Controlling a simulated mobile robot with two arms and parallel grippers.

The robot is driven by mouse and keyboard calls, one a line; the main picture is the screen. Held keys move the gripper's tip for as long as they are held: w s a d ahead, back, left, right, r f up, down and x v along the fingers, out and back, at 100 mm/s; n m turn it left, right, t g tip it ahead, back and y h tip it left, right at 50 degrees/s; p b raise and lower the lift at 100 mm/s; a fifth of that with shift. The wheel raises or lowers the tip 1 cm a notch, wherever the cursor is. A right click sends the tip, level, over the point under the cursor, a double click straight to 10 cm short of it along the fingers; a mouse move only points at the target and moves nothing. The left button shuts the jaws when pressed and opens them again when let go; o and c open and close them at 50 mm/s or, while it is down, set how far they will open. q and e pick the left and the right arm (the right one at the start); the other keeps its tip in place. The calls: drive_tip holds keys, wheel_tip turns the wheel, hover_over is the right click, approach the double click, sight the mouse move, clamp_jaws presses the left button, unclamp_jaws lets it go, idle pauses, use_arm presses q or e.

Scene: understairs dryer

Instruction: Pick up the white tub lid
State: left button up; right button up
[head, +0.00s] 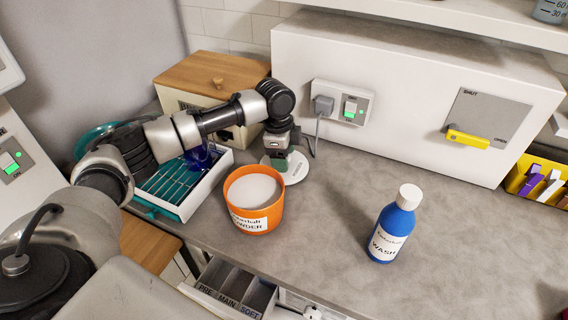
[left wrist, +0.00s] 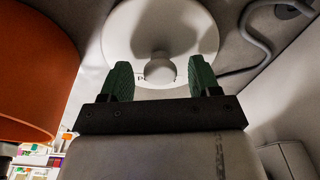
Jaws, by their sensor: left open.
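The white tub lid (head: 297,173) lies on the grey worktop, just right of and behind the orange powder tub (head: 254,203). My left gripper (head: 277,163) points down over the lid and hides part of it. In the left wrist view, the round lid (left wrist: 125,30) has a knob in its middle. The green fingertips of my left gripper (left wrist: 160,76) are apart, one on each side of the knob, with gaps between. I cannot tell how far above the lid they are. My right gripper is not in view.
A blue wash bottle (head: 391,225) stands to the right. A white tray with teal slats (head: 172,185) is left of the tub. A wooden-lidded box (head: 212,72) and a socket with a grey plug and cable (head: 342,104) are behind. The worktop between tub and bottle is clear.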

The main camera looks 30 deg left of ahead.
use_arm(q)
drive_tip(key=shift+f, duration=0.5)
drive_tip(key=c, duration=1)
drive_tip(key=shift+o, duration=0.2)
drive_tip(key=shift+r, duration=0.15)
